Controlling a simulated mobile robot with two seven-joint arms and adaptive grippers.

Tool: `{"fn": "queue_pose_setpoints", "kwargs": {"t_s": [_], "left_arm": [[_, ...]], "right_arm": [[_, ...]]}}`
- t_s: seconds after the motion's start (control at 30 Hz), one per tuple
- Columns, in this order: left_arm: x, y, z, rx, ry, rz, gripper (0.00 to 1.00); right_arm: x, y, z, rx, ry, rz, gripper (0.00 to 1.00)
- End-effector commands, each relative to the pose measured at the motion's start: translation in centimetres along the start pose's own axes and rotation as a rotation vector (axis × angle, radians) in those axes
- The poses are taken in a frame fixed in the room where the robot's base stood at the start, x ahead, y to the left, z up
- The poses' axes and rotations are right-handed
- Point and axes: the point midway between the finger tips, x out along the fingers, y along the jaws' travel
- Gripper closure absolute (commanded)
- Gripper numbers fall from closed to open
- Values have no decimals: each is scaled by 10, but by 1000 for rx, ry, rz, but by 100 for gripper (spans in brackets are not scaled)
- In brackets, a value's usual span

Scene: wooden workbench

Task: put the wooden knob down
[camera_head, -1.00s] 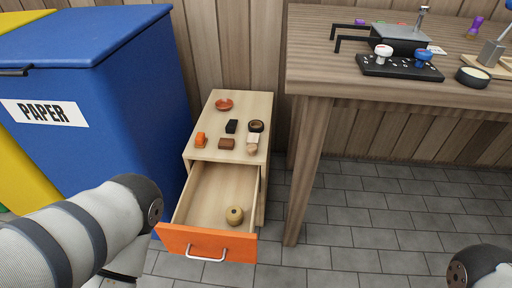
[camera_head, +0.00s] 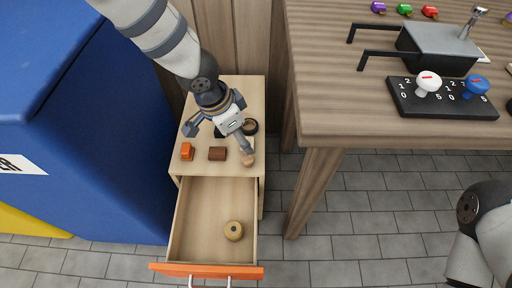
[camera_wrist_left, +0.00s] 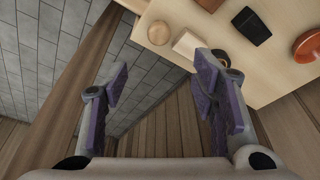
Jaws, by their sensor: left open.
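The wooden knob (camera_head: 248,160), a small round tan piece, rests near the right front edge of the cabinet top (camera_head: 253,92). A pale block is just behind it. In the left wrist view, the knob (camera_wrist_left: 158,33) lies beside the pale block (camera_wrist_left: 187,43), above the space between the fingers. My left gripper (camera_head: 219,116) is over the cabinet top and hides part of it. It is open and empty; in the left wrist view its fingers (camera_wrist_left: 165,85) are spread with nothing between them. My right gripper is out of view.
The open drawer (camera_head: 192,220) holds a round yellowish piece (camera_head: 233,230) with a dark centre. An orange object (camera_head: 187,151), brown block (camera_head: 217,154) and black ring (camera_head: 250,126) share the top. The blue bin (camera_head: 110,150) stands left, the workbench (camera_head: 345,110) right.

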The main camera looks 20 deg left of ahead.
Motion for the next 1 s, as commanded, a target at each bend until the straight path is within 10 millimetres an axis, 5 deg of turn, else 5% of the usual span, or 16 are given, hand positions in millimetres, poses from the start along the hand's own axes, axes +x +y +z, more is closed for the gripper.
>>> {"fn": "queue_pose_setpoints", "kwargs": {"t_s": [0.1,0.5,0.83,1.0], "left_arm": [[30,1,2,2,-4,3,47],[97,-4,5,-1,-3,5,47],[108,-4,3,1,0,1,47],[108,-4,3,1,0,2,84]], "right_arm": [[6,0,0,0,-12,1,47],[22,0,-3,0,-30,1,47],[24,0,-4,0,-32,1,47],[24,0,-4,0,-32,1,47]]}}
